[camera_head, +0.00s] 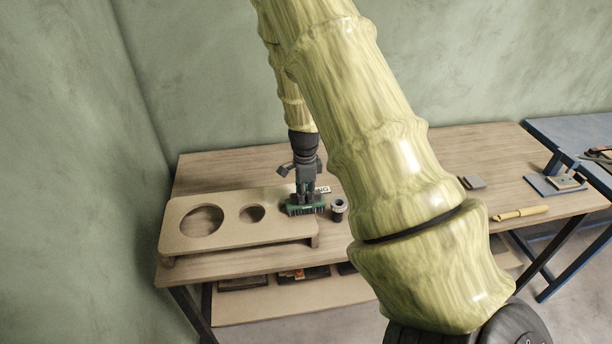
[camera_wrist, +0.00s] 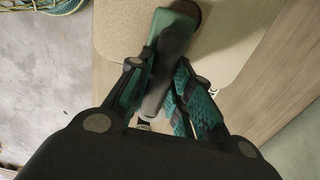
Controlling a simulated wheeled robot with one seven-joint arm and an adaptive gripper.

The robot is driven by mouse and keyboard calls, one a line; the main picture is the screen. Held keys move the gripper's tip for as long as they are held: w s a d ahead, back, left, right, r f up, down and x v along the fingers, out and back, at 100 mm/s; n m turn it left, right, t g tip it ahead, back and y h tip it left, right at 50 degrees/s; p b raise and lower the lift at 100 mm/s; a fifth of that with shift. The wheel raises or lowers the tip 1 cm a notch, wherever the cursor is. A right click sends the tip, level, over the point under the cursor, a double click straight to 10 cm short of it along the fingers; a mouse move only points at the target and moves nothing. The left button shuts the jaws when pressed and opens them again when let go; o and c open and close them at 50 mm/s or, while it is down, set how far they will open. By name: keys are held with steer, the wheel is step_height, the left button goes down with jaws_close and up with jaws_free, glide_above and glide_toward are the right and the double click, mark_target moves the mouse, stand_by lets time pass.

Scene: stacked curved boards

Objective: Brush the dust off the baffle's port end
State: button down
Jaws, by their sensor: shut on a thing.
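The baffle (camera_head: 265,226) is a tan board on short feet on the left of the wooden table, with a large round hole on the left and a smaller one (camera_head: 252,214) to its right. My gripper (camera_head: 305,192) is shut on a green brush (camera_head: 303,208) with dark bristles, at the board's right end. Whether the bristles touch the board is not clear. In the wrist view the brush (camera_wrist: 168,62) sits between the green-padded fingers (camera_wrist: 158,82), over the tan baffle (camera_wrist: 225,45). I cannot make out any dust.
A small dark cup (camera_head: 338,209) stands just right of the brush. A white lettered label (camera_head: 322,190) lies behind it. Grey blocks (camera_head: 472,182) and a yellow tool (camera_head: 520,213) lie farther right on the table (camera_head: 400,255). A blue bench (camera_head: 570,130) stands at the right, a green wall at the left.

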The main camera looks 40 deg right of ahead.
mark_target(293, 194)
steer(key=shift+w, duration=0.2)
steer(key=shift+w+a+f, duration=0.1)
steer(key=shift+w+a, duration=0.35)
steer(key=shift+a, duration=0.35)
steer(key=shift+w+a, duration=0.4)
steer(key=shift+a, duration=0.35)
steer(key=shift+a, duration=0.1)
steer(key=shift+w+a, duration=0.5)
steer(key=shift+a, duration=0.2)
steer(key=shift+w+a, duration=0.45)
steer(key=shift+a, duration=0.25)
steer(key=shift+w+a, duration=0.45)
steer(key=shift+a, duration=0.35)
steer(key=shift+w+a, duration=0.4)
steer(key=shift+a, duration=0.35)
